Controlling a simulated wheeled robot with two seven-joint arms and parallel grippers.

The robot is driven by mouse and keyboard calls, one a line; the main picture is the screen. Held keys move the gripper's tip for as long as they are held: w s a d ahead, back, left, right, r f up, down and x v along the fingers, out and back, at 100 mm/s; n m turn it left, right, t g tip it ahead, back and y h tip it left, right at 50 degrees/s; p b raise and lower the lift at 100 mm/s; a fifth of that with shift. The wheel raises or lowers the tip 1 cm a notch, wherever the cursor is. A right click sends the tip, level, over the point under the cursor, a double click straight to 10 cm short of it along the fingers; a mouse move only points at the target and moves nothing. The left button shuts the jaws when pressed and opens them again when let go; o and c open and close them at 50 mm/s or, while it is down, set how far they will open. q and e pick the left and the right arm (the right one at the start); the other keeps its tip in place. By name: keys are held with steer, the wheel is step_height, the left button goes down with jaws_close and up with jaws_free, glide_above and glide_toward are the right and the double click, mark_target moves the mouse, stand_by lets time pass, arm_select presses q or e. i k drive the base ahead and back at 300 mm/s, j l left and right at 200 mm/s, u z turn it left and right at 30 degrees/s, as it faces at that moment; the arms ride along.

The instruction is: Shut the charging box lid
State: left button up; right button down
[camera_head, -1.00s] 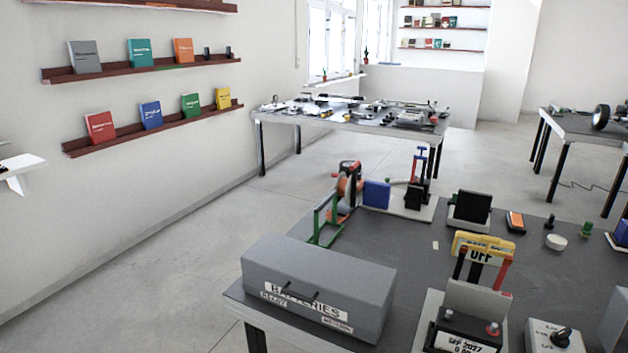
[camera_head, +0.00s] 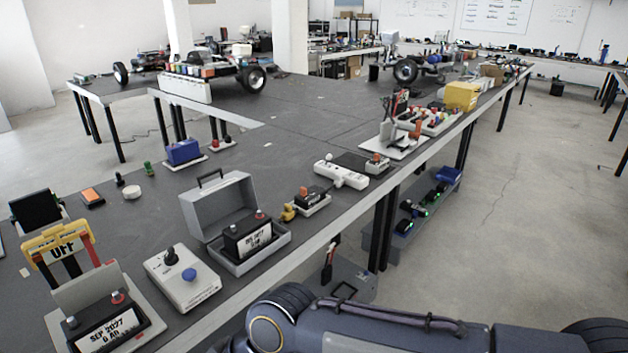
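The grey charging box (camera_head: 282,238) stands on the dark table near its front edge. Its lid (camera_head: 218,203) is open, standing up at the back with a black handle on top. One of my dark arms reaches in from the right along the bottom of the picture, in front of the table edge, apart from the box. Neither gripper is in view.
Table behind the box is mostly clear.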

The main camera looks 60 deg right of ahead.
mark_target(209, 208)
steer(key=k+z, duration=0.1)
steer(key=z, duration=1.4)
steer(key=u, duration=0.6)
steer(key=i+l+u, duration=0.1)
steer(key=l+u, duration=0.15)
steer(key=u, duration=0.15)
steer(key=l+u, duration=0.25)
steer(key=u, duration=0.2)
steer(key=i+l+u, duration=0.1)
steer(key=l+u, duration=0.5)
steer(key=u, duration=0.2)
